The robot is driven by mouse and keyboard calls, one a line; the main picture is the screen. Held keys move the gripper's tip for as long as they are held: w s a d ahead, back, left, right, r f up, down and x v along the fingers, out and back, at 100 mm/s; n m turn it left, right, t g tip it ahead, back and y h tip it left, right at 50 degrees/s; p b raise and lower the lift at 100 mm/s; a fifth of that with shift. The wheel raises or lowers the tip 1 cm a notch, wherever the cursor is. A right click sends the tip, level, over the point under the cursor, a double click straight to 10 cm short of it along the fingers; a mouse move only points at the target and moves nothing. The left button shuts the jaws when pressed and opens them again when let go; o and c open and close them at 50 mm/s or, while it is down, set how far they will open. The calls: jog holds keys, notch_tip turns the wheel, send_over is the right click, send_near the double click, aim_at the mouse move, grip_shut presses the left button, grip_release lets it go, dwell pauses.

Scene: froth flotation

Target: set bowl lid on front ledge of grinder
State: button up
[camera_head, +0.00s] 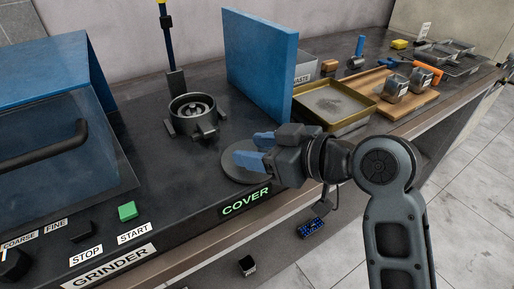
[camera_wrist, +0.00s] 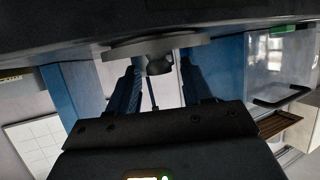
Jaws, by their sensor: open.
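The bowl lid (camera_head: 234,172) is a dark grey disc lying flat on the grinder's front ledge (camera_head: 190,207), just behind the green COVER label (camera_head: 246,201). My gripper (camera_head: 250,149) is over the lid, with its blue fingers apart. In the wrist view, the lid (camera_wrist: 128,49) shows edge-on against the dark ledge, its knob (camera_wrist: 158,67) between the open fingers of my gripper (camera_wrist: 158,80). I cannot tell whether either finger touches the knob. The grinder bowl (camera_head: 193,110) stands uncovered behind and to the left, with a ring-shaped part inside.
A blue panel (camera_head: 262,65) stands upright behind my gripper. The blue grinder hood (camera_head: 55,110) is at left, with the green START button (camera_head: 127,211) in front. A brass tray (camera_head: 328,106) and a wooden board (camera_head: 408,104) with metal containers lie to the right.

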jog(key=v, duration=1.2)
jog(key=shift+b, duration=0.3)
jog(key=s+d+f+m+t+h, duration=0.2)
jog(key=s+d+f+m+h, duration=0.25)
jog(key=f, duration=0.35)
jog(key=s+d+f+m+t+h, duration=0.35)
jog(key=s+f+m, duration=0.2)
jog(key=f, duration=0.25)
jog(key=s+d+r+t+h, duration=0.1)
jog(key=s+d, duration=0.1)
jog(key=s, duration=0.9)
jog(key=s+d+r+m+h, duration=0.1)
jog(key=s+d+r+h, duration=0.1)
jog(key=s, duration=0.9)
jog(key=shift+d+r+t, duration=0.15)
jog(key=shift+d+t, duration=0.2)
jog(key=shift+d, duration=0.45)
